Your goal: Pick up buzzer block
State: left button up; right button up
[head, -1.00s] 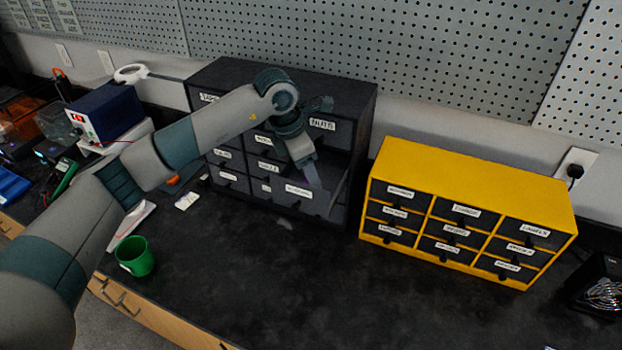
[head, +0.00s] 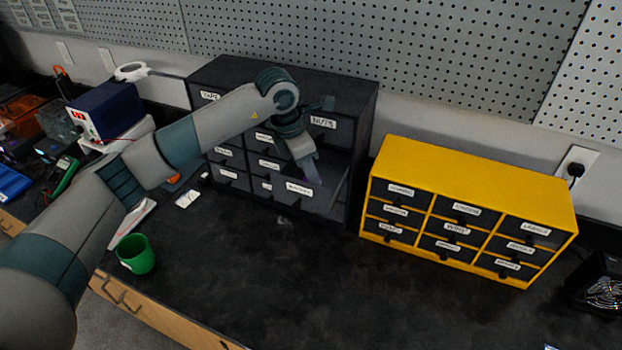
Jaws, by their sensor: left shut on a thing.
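My left gripper (head: 306,170) points down into an open drawer (head: 318,200) at the lower right of the dark cabinet (head: 366,130). Its fingertips are mostly hidden behind the drawer's front. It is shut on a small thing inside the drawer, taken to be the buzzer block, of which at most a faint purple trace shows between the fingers. The block's shape cannot be made out. My right gripper is not in view.
A yellow drawer cabinet (head: 480,165) stands to the right, its drawers shut. A green cup (head: 135,254) stands near the bench's front edge. A blue power supply (head: 104,110) is at the left. The black bench top (head: 300,290) in front is largely clear.

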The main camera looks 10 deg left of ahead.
pick_arm(q)
jog(key=shift+r, duration=0.15)
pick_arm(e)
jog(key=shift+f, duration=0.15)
